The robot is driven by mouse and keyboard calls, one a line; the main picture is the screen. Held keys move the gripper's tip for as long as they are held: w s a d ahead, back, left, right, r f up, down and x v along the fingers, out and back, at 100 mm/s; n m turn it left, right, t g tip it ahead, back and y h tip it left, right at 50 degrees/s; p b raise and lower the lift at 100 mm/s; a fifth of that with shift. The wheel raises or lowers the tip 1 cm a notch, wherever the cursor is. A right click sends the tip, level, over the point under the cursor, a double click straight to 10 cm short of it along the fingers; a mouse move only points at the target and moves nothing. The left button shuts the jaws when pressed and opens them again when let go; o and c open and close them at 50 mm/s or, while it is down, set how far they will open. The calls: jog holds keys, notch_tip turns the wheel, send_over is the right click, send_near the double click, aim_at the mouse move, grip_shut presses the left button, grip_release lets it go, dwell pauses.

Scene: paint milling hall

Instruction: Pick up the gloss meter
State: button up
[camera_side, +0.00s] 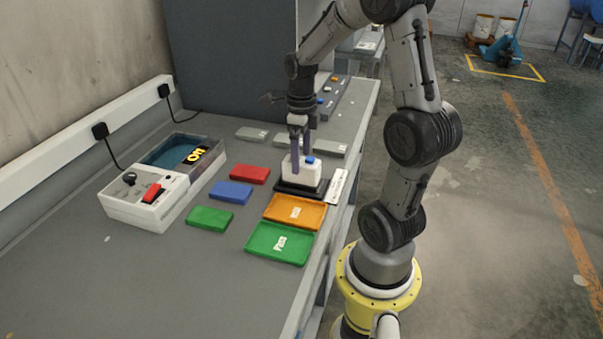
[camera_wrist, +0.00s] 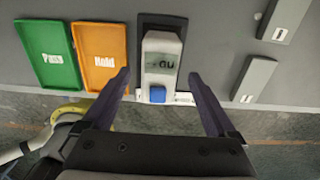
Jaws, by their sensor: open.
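The gloss meter (camera_side: 302,171) is a small white box with a blue button, sitting on a black base (camera_side: 287,187) near the bench's right edge. In the wrist view the gloss meter (camera_wrist: 161,62) shows a grey display with dark characters and its blue button toward me. My gripper (camera_side: 303,158) points down at the meter, with its purple fingers around it in the side view. In the wrist view my gripper (camera_wrist: 160,95) is open, one finger on each side of the meter, with visible gaps.
An orange tray (camera_side: 283,222) and a green "Pass" tray (camera_side: 264,257) lie in front of the base. Red (camera_side: 250,174), blue (camera_side: 231,192) and green (camera_side: 210,218) blocks lie left of it. Grey labelled plates (camera_wrist: 256,79) lie beside it. A white control box (camera_side: 133,210) stands further left.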

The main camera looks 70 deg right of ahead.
jog(key=shift+f, duration=1.35)
grip_shut()
